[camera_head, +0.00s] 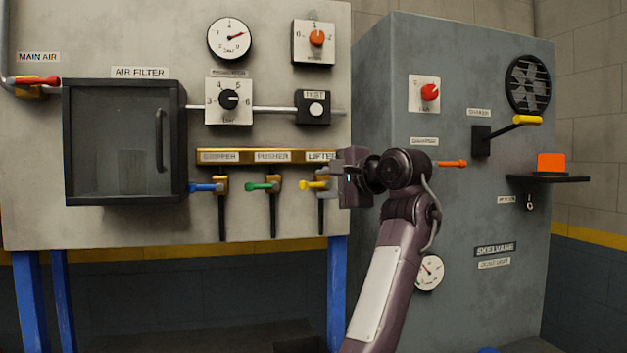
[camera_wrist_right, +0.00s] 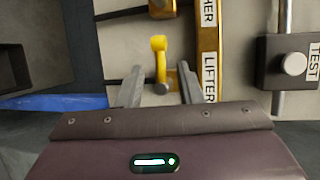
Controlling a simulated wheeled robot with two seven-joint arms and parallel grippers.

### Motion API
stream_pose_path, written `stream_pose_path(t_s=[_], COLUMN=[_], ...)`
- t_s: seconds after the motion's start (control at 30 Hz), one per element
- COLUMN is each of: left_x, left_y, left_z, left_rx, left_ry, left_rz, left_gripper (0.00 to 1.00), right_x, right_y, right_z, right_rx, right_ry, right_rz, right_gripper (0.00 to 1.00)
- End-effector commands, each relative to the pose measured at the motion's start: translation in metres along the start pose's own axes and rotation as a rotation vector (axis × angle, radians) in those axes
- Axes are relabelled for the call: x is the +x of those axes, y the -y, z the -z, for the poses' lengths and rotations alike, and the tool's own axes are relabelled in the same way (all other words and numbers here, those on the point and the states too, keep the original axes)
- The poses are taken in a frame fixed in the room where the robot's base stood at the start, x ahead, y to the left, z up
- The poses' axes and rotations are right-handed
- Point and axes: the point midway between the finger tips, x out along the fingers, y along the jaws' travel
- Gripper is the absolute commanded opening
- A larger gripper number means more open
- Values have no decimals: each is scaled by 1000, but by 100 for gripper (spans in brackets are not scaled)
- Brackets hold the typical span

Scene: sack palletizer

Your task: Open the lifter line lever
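The lifter line lever (camera_head: 313,184) is a yellow handle on a brass valve under the LIFTER label (camera_head: 321,156). It points left, crosswise to the dark pipe running down below it. My right gripper (camera_head: 336,181) is just right of the valve. In the right wrist view the right gripper (camera_wrist_right: 159,84) has its two fingers apart. The yellow lever (camera_wrist_right: 159,60) shows between and just beyond the fingertips, with no finger clearly touching it. My left gripper is not in view.
A green lever (camera_head: 262,186) and a blue lever (camera_head: 207,187) are left of the lifter valve, both pointing left. The brass manifold (camera_head: 225,157) runs above them. The air filter box (camera_head: 120,140) is further left. A grey cabinet (camera_head: 450,210) stands at right.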

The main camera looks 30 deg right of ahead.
Motion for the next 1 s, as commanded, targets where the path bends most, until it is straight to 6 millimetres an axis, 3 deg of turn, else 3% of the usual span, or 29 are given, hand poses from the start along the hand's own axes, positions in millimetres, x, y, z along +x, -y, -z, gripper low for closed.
stream_pose_path(t_s=[0.03,0.3,0.63,0.9,1.0], left_x=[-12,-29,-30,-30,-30], left_y=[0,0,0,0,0], left_z=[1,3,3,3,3], left_rx=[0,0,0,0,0], left_ry=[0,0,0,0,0], left_rz=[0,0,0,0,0], left_gripper=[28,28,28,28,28], right_x=[8,43,48,48,48], right_y=[5,2,0,0,0], right_z=[1,0,0,0,0], right_rx=[-3,-2,-2,-2,-2], right_ry=[-3,-2,-1,-1,-1], right_rz=[-5,-3,0,0,0], right_gripper=[33,33,33,0,0])
